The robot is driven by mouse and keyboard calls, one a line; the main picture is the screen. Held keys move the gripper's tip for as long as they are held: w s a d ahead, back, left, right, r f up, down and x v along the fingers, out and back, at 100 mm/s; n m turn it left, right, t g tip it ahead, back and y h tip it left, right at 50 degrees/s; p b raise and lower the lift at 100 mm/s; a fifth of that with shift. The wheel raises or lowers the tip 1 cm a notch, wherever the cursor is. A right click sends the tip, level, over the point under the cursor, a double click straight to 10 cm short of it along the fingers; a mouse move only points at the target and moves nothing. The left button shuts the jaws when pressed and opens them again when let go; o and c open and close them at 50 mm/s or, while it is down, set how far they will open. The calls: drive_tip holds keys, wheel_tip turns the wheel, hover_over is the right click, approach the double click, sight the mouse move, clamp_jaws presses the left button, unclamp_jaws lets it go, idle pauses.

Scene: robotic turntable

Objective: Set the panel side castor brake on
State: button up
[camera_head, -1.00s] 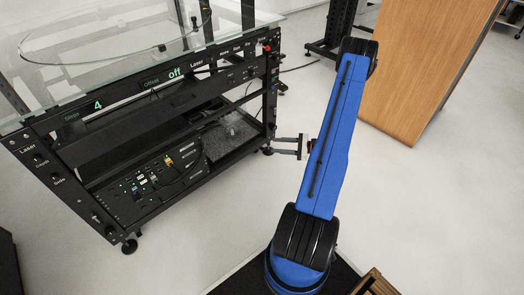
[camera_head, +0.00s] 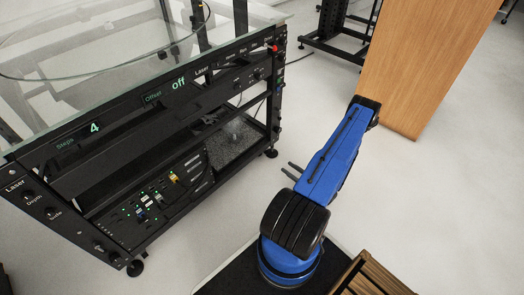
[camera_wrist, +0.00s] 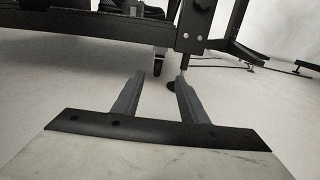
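The turntable frame (camera_head: 160,110) is a black rack with a glass top and a control panel along its front. One front castor (camera_head: 271,153) is under its right corner, and another castor (camera_head: 135,268) is under its left corner. My gripper (camera_head: 290,170) is open and empty, low over the floor to the right of the right corner castor, apart from it. In the wrist view, my gripper (camera_wrist: 160,77) points at a corner leg with a dark castor (camera_wrist: 173,85) at its foot, partly hidden by the right finger. The brake's state is too small to tell.
A wooden panel (camera_head: 425,60) stands at the back right, near my arm. Another black stand (camera_head: 335,40) is behind. A wooden slatted item (camera_head: 370,278) is at the bottom right. The floor between my arm and the frame is clear.

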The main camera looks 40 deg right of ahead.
sight(267, 152)
drive_tip(key=w, duration=0.5)
drive_tip(key=w+a, duration=0.1)
drive_tip(key=w, duration=1.1)
drive_tip(key=shift+w+a, duration=0.15)
drive_tip(key=shift+a, duration=0.05)
clamp_jaws()
